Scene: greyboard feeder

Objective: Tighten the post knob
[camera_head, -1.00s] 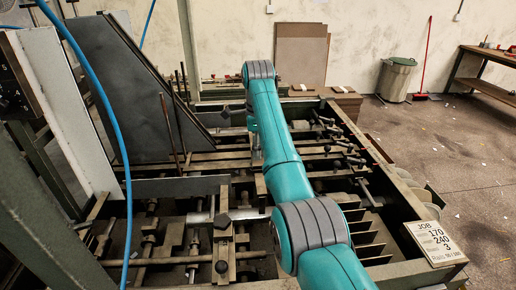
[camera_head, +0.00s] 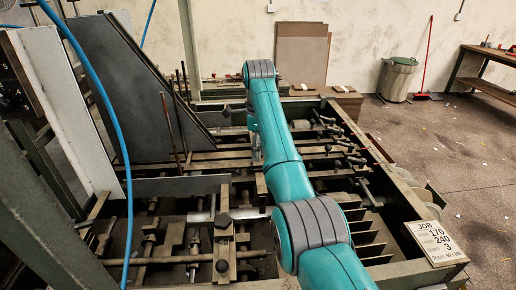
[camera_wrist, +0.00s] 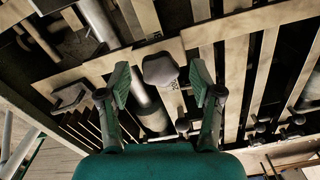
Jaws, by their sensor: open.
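A dark, faceted knob (camera_wrist: 160,69) shows in the wrist view, on a pale metal bar, with a grey cylinder just beside it. My gripper (camera_wrist: 160,86) is open, with one green-padded finger to the left of the knob and one to the right. Gaps show between the knob and both fingers. The frames do not show clearly how far the fingertips are above it. In the head view my arm hides most of the gripper, and I cannot tell there which knob is between the fingers.
Another dark knob (camera_wrist: 72,96) is left of the fingers in the wrist view. In the head view, the green machine frame (camera_head: 375,150) encloses rails, rods and several knobs. A job sign (camera_head: 434,243) sits on its right corner. A blue hose (camera_head: 112,130) hangs at left.

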